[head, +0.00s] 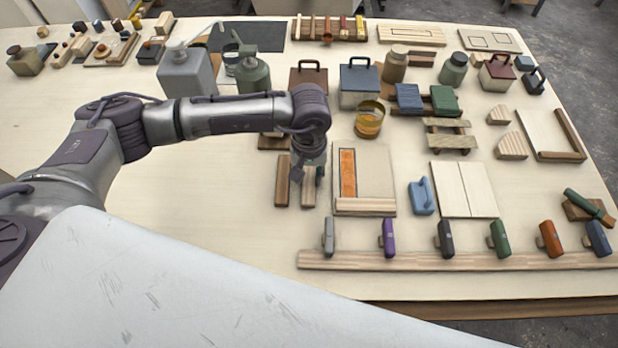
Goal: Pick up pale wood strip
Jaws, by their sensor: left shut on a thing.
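The pale wood strip (308,197) is in the middle of the head view, pointing toward me. My left gripper (307,172) reaches down from above and is shut on the strip's far part. The gripper and wrist hide that end. I cannot tell whether the strip touches the table or is slightly raised. A darker brown strip (282,182) lies just to its left, roughly parallel. My right gripper is not in view.
A pale board with an orange inlay (348,175) lies close to the right. A long rail (400,260) with several coloured-handled tools lies nearer me. Grey and green containers (252,76) stand beyond my forearm. The table left of the strips is clear.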

